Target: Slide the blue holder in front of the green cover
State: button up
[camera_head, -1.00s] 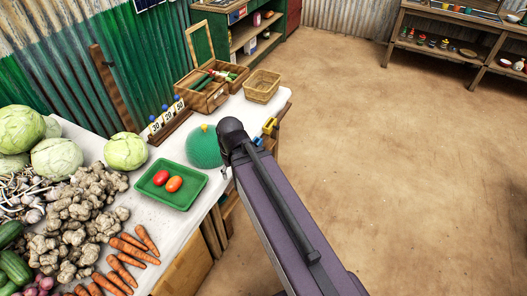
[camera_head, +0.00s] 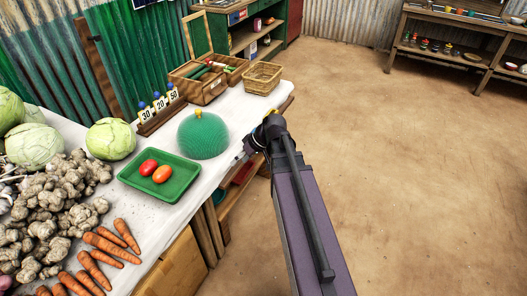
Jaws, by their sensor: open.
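The green cover (camera_head: 203,138) is a mesh dome with a yellow knob, standing on the white table behind the green tray. I cannot single out one blue holder for sure. Number cards 30, 20 and 50 with blue balls on top stand on a wooden rack (camera_head: 160,118) left of and behind the cover. My gripper (camera_head: 241,156) is at the table's right edge, right of the cover and apart from it. Only a small part of it shows past my arm; it is open, with nothing seen in it. Small yellow parts show by my arm's end, partly hidden.
The green tray (camera_head: 160,190) holds two red-orange vegetables in front of the cover. Cabbages, ginger and carrots (camera_head: 100,245) fill the table's left and near parts. A wooden box (camera_head: 197,87) and a wicker basket (camera_head: 262,78) stand at the far end. The floor at right is clear.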

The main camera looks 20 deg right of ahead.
jog(key=w+d+f+n+t+y+b, duration=0.1)
jog(key=w+d+f+t+b, duration=0.1)
jog(key=d+b, duration=0.6)
jog(key=w+d+f+n+t+y+b, duration=0.1)
jog(key=w+d+f+t+b, duration=0.1)
jog(key=d+f+t+b, duration=0.3)
jog(key=w+d+f+n+t+y+b, duration=0.1)
jog(key=d+f+t+b, duration=0.3)
jog(key=d+b, duration=0.7)
jog(key=shift+w+d+n+y, duration=0.4)
jog(key=shift+w+d+y, duration=0.2)
jog(key=shift+d, duration=0.15)
jog(key=x, duration=1.3)
jog(key=shift+w+a+r, duration=0.15)
jog(key=shift+w+a, duration=0.15)
grip_shut()
